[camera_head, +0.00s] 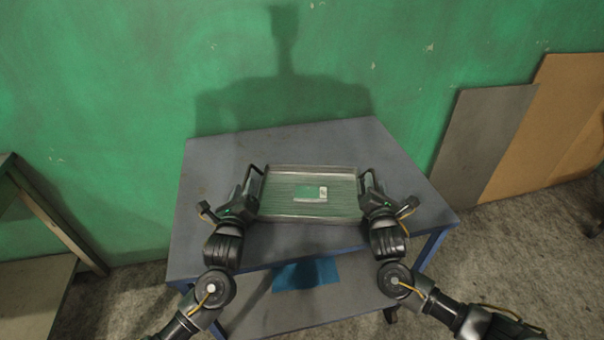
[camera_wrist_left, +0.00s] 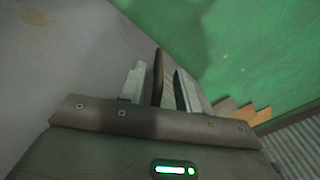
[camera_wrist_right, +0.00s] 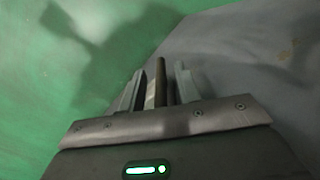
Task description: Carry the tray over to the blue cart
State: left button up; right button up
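The tray (camera_head: 312,218) is a shallow see-through rectangle on or just above the blue-grey top of the blue cart (camera_head: 352,140). I cannot tell whether its base touches the top. A green piece with a white label (camera_head: 310,194) lies in its middle. My left gripper (camera_head: 254,184) is at the tray's left end. In the left wrist view, its fingers (camera_wrist_left: 160,88) close around a thin dark upright edge. My right gripper (camera_head: 367,186) is at the right end. Its fingers (camera_wrist_right: 158,88) close around a similar edge in the right wrist view.
A green wall (camera_head: 120,90) stands right behind the cart. Grey and brown boards (camera_head: 485,135) lean on it at the right. A shelf or table (camera_head: 35,290) stands at the left edge. A blue sheet (camera_head: 305,274) lies on the cart's lower shelf.

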pick_arm(q)
jog(key=s, duration=0.9)
jog(key=shift+a, duration=0.2)
pick_arm(e)
jog(key=s, duration=1.2)
jog(key=shift+a, duration=0.2)
pick_arm(q)
jog(key=shift+d, duration=0.1)
pick_arm(e)
jog(key=shift+s+d, duration=0.1)
